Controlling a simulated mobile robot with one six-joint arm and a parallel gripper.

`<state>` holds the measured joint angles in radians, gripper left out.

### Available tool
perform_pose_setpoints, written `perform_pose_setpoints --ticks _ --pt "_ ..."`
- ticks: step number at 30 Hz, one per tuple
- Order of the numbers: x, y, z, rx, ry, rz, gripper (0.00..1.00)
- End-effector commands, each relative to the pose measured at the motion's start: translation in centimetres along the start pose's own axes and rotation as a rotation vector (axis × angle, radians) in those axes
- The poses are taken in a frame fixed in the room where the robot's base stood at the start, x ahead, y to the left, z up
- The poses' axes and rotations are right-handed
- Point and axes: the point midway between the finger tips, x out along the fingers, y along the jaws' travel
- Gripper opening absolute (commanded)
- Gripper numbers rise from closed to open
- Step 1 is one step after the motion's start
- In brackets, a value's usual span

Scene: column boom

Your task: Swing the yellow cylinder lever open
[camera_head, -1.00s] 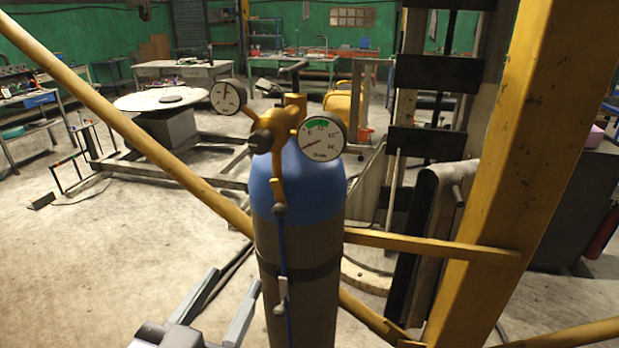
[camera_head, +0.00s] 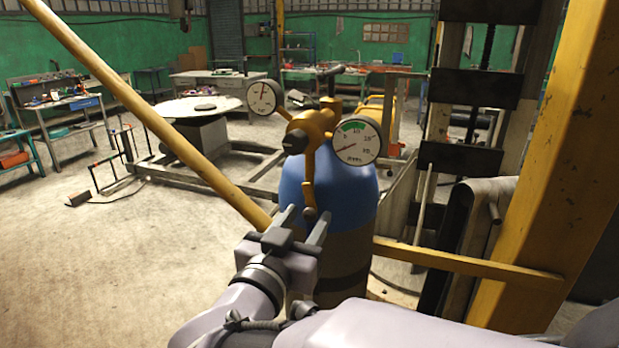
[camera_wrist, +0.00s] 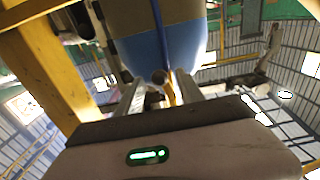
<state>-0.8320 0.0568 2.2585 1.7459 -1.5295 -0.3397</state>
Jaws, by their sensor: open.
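The blue-topped gas cylinder (camera_head: 342,198) stands upright in the middle of the head view. On it sits a yellow regulator (camera_head: 318,122) with two round gauges. The yellow lever (camera_head: 308,180) hangs down from the regulator along the front of the cylinder, with a dark knob at its lower end. My gripper (camera_head: 304,215) is open, and its fingertips are on either side of the knob. In the wrist view, the knob (camera_wrist: 160,77) and the lever (camera_wrist: 170,93) show between the fingers of my gripper (camera_wrist: 158,84). I cannot tell whether a finger touches the lever.
A slanting yellow bar (camera_head: 165,130) passes left of the cylinder. A yellow column (camera_head: 560,160) and a horizontal yellow bar (camera_head: 465,262) stand to the right. Workbenches (camera_head: 70,110) line the back left.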

Motion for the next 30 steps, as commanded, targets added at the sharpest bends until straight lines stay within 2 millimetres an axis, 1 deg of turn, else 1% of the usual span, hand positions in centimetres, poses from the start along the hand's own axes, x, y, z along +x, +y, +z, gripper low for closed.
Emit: perform_pose_setpoints --ticks 5,6,8,9,11,12,13,17,21,24,30 --pt "0.0 0.0 0.0 0.0 0.0 0.0 0.45" --pt "0.0 0.0 0.0 0.0 0.0 0.0 0.41" --pt "0.0 0.0 0.0 0.0 0.0 0.0 0.29" --pt "0.0 0.0 0.0 0.0 0.0 0.0 0.21" --pt "0.0 0.0 0.0 0.0 0.0 0.0 0.09" --pt "0.0 0.0 0.0 0.0 0.0 0.0 0.01" --pt "0.0 0.0 0.0 0.0 0.0 0.0 0.0" --pt "0.0 -0.1 0.1 0.01 0.001 0.0 0.0" --pt "0.0 -0.7 0.8 0.155 0.004 0.0 0.0" --pt "0.0 -1.1 0.6 0.25 0.003 0.001 0.0" --pt "0.0 -1.2 0.1 0.278 0.001 0.001 0.0"
